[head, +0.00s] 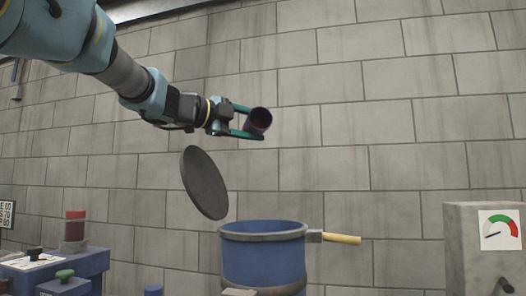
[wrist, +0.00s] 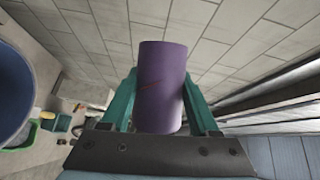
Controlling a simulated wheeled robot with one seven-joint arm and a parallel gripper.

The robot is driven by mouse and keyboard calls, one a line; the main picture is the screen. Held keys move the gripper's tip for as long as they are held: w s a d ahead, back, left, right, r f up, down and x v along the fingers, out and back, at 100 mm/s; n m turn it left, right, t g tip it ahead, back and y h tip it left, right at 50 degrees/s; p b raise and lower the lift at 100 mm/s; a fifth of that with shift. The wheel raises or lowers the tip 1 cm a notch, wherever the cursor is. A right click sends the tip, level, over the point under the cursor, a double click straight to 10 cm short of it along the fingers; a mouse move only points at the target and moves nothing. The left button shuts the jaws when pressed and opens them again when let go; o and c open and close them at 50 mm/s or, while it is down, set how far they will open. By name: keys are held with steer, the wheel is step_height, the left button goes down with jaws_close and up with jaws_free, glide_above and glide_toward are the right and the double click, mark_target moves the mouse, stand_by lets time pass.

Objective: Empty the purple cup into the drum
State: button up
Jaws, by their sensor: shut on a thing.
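My gripper (head: 250,122) is shut on the purple cup (head: 260,120). In the head view the cup is held high above the drum, tilted with its dark mouth facing me. The wrist view shows the cup's side (wrist: 162,85) between the two green fingers. The cup's contents cannot be made out. The blue drum (head: 263,262) stands below the cup, apart from it, and its top is open. Its inside is hidden from this low angle. A blue curved rim (wrist: 12,85) at the left of the wrist view seems to be the drum.
A round dark lid (head: 205,183) stands tilted up at the drum's left. A yellow handle (head: 342,239) sticks out to the right. A blue machine (head: 60,270) is at the left and a grey box with a gauge (head: 484,245) at the right.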

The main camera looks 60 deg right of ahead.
mark_target(257, 109)
steer(key=shift+s+a+r+m+g+h+b, duration=0.15)
steer(key=shift+s+a+r+m+h+b, duration=0.1)
steer(key=shift+m+b, duration=0.8)
steer(key=shift+s+a+r+m+g+h+b, duration=0.2)
steer(key=shift+m+b, duration=0.35)
steer(key=shift+b, duration=1)
steer(key=shift+r+m+h+b, duration=0.25)
steer(key=shift+r+m+b, duration=0.05)
steer(key=shift+r+m, duration=0.1)
steer(key=shift+s+a+m+b, duration=0.15)
steer(key=shift+m+b, duration=0.45)
steer(key=shift+b, duration=0.4)
steer(key=shift+s+m+g+b, duration=0.1)
steer(key=shift+m+g+b, duration=0.25)
steer(key=shift+b, duration=0.35)
steer(key=shift+s+a+r+m+h+b, duration=0.15)
steer(key=shift+r+m+h+b, duration=0.1)
steer(key=shift+m+h+b, duration=0.15)
steer(key=m+b, duration=0.1)
steer(key=m+g+b, duration=0.1)
steer(key=s+m+b, duration=0.1)
steer(key=b, duration=0.1)
steer(key=shift+a+r+m+g, duration=0.2)
steer(key=shift+a+m+g, duration=0.1)
steer(key=shift+a, duration=0.1)
steer(key=shift+r+p, duration=0.25)
steer(key=shift+p, duration=0.05)
